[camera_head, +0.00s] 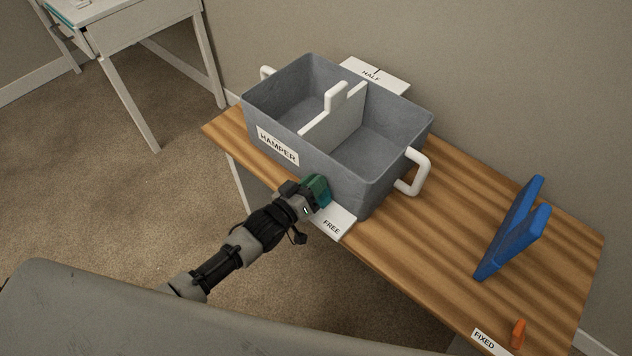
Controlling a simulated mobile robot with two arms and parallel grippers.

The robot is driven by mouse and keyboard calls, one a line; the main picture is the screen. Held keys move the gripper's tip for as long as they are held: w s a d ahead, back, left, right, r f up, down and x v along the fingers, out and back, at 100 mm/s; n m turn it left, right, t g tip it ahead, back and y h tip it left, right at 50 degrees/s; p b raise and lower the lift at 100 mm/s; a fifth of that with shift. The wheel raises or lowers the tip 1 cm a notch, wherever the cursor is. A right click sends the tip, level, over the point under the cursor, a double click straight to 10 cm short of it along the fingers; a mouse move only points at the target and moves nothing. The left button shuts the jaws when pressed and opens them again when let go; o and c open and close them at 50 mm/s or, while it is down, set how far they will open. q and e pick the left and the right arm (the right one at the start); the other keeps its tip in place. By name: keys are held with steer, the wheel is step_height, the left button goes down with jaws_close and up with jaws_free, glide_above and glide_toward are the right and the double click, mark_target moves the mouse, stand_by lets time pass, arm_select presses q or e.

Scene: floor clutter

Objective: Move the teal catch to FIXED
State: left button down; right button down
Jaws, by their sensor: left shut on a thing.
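The teal catch (319,188) is a small teal-green piece at the front wall of the grey hamper, just above the white FREE label plate (334,221). My left gripper (308,197) is shut on the teal catch, and its fingers partly cover it. The FIXED label (490,342) lies at the table's front edge at the lower right, beside a small orange piece (518,334). My right gripper is not in the view.
The grey hamper (279,121) has a white divider (333,124) and white side handles. A HALF label plate (374,75) lies behind it. A blue stand (511,232) rises on the right of the wooden table (426,264). Bare wood lies between the hamper and stand.

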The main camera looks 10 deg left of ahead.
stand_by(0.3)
arm_select(q)
steer(key=c, duration=1.1)
jaws_free()
steer(key=shift+a, duration=0.1)
steer(key=p+v, duration=0.1)
steer(key=v, duration=0.9)
steer(key=shift+s+a, duration=0.15)
steer(key=shift+s, duration=0.2)
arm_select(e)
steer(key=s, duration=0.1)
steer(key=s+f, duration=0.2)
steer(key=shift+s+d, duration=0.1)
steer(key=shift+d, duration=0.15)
